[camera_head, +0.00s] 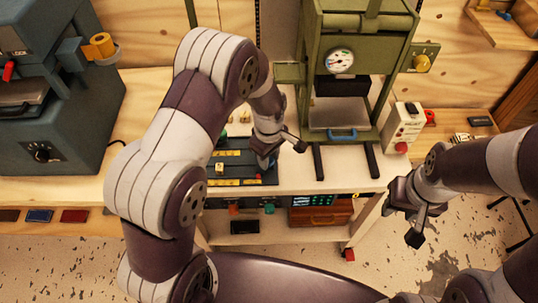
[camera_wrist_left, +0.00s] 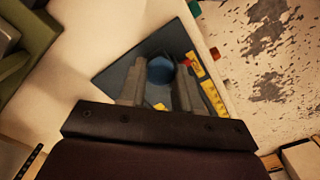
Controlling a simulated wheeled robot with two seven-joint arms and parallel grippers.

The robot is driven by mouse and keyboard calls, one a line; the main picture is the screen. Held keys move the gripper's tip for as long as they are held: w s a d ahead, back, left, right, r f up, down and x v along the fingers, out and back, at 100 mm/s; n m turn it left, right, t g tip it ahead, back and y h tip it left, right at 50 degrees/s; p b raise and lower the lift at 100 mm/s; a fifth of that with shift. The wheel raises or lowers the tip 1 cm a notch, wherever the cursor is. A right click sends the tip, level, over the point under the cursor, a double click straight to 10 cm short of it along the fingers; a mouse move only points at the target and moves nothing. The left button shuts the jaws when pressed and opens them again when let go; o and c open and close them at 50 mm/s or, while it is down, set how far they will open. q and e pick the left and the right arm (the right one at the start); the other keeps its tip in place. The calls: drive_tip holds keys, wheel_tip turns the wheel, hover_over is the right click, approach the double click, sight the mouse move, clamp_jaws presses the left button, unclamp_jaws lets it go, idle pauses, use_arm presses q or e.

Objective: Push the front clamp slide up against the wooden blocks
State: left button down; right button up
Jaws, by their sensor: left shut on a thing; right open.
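A dark board (camera_head: 205,172) with yellow ruler-like strips (camera_head: 228,182) lies on the bench's front part, left of the green press. A small pale wooden block (camera_head: 219,168) sits on it. My left gripper (camera_head: 266,160) is low over the board's right end. In the left wrist view, its fingers (camera_wrist_left: 159,88) are on either side of a round blue knob (camera_wrist_left: 160,69) and shut on it. The clamp slide's outline is not clear; my arm hides part of the board. My right gripper (camera_head: 402,222) is open and empty, in front of the bench at right.
A green press (camera_head: 355,25) with a dial gauge stands behind the board to the right. A grey-blue machine (camera_head: 50,120) stands at left. A control box (camera_head: 403,125) with a red button is right of the press. The lower shelf (camera_head: 270,236) holds several items.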

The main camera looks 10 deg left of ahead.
use_arm(q)
drive_tip(key=s+a, duration=0.1)
drive_tip(key=a, duration=0.4)
drive_tip(key=s+a+p, duration=0.1)
drive_tip(key=s+a, duration=0.1)
drive_tip(key=a, duration=0.3)
drive_tip(key=s+a+p, duration=0.1)
drive_tip(key=a, duration=0.4)
drive_tip(key=shift+s+a, duration=0.15)
drive_tip(key=shift+a, duration=0.1)
drive_tip(key=c, duration=0.8)
unclamp_jaws()
wheel_tip(320, 180, up, 13)
drive_tip(key=shift+f, duration=0.15)
